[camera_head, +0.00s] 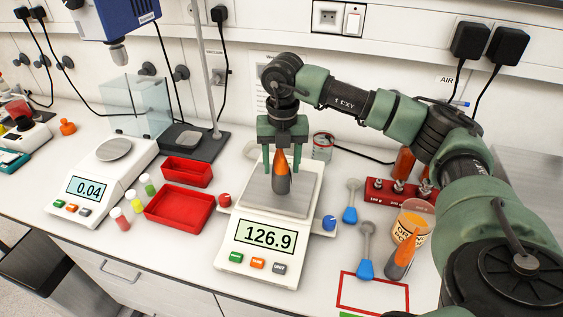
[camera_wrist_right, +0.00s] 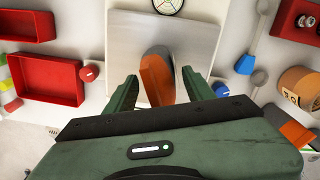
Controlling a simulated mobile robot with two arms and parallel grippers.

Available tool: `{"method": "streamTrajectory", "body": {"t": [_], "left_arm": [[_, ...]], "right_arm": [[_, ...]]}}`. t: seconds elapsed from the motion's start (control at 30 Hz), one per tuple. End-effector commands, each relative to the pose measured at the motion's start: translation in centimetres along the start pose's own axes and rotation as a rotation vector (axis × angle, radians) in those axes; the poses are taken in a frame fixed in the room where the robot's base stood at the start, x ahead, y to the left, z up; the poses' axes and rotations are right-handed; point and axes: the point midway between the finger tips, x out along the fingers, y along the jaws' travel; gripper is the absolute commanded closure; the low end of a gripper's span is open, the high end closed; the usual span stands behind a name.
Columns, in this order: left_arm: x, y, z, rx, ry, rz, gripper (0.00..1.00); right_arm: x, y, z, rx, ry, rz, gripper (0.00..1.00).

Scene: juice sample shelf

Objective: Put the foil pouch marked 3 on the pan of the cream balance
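A grey and orange foil pouch (camera_head: 281,183) stands upright on the square metal pan (camera_head: 309,200) of the cream balance (camera_head: 228,238), whose display reads 126.9. No number is readable on the pouch. My right gripper (camera_head: 281,168) is above the pan, its fingers on either side of the pouch. The right wrist view shows the pouch (camera_wrist_right: 157,76) with gaps between it and both fingers of the open gripper (camera_wrist_right: 160,90). My left gripper is out of view.
A second balance (camera_head: 85,178) at the left reads 0.04. Red trays (camera_head: 180,208) and small vials lie between the balances. Blue-ended scoops (camera_head: 364,268), a red weight block (camera_head: 378,190) and a red outlined rectangle (camera_head: 374,310) are at the right.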

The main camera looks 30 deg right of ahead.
Motion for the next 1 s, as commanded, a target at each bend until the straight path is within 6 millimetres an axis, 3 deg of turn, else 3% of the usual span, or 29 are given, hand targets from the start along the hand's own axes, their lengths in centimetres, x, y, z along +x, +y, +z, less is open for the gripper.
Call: {"method": "streamTrajectory", "body": {"t": [0.27,0.43,0.83,1.0], "left_arm": [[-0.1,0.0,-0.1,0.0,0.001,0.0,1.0],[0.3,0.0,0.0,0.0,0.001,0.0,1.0],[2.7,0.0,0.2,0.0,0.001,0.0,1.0],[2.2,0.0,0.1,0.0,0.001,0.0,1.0]], "right_arm": [[-0.1,0.0,0.0,0.0,0.0,0.0,0.46],[-1.2,0.1,0.1,0.0,-0.002,0.004,0.46],[-9.5,0.1,0.1,0.0,-0.004,0.004,0.46],[-11.8,0.0,0.1,0.001,-0.002,0.001,0.46]]}}
